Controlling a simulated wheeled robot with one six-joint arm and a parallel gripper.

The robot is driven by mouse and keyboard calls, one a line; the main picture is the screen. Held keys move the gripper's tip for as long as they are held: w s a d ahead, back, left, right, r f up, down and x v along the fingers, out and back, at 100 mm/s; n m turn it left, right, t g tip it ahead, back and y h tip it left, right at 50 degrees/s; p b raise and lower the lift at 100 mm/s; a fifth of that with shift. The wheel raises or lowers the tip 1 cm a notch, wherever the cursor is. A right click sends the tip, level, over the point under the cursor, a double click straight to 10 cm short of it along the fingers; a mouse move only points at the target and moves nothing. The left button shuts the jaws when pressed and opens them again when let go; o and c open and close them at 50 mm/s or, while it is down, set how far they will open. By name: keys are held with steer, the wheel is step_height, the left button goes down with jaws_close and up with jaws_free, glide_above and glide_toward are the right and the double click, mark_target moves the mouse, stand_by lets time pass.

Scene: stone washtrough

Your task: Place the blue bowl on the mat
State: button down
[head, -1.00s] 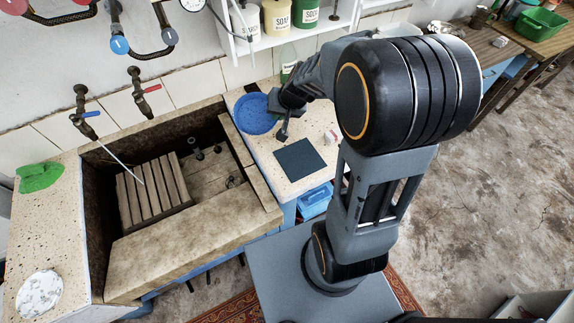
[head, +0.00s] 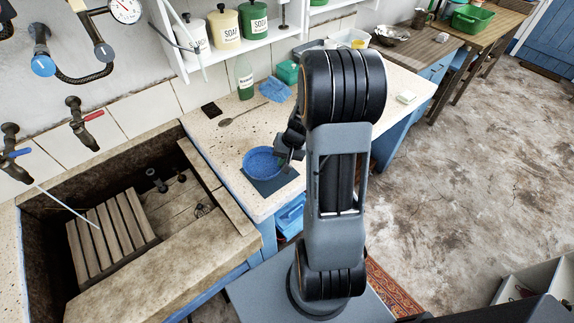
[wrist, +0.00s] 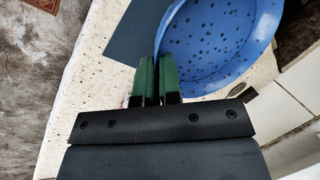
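The blue bowl (head: 264,162) is upright at the dark square mat (head: 274,186) on the speckled counter. In the head view it covers much of the mat, with the mat's front part showing. I cannot tell whether it rests on the mat or hangs just above it. My gripper (head: 287,153) is at the bowl's right side. In the wrist view, my green fingers (wrist: 157,80) are close together with the rim of the bowl (wrist: 215,45) between them. The mat (wrist: 135,35) shows there beside the bowl, partly hidden by it.
The stone trough (head: 230,228) with a wooden rack lies left of the counter. A spoon (head: 243,115), a green bottle (head: 244,78), a blue cloth (head: 275,89) and a teal container (head: 288,72) stand or lie at the back. A sponge (head: 406,97) is at the right.

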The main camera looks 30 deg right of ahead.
steer(key=f, duration=0.1)
steer(key=w+d+f, duration=0.1)
steer(key=d+f, duration=0.1)
steer(key=shift+w+d+f, duration=0.15)
steer(key=shift+w+d, duration=0.05)
steer(key=shift+w, duration=0.05)
steer(key=shift+w+d+f+p, duration=0.15)
steer(key=shift+f+p, duration=0.3)
steer(key=shift+f, duration=1.3)
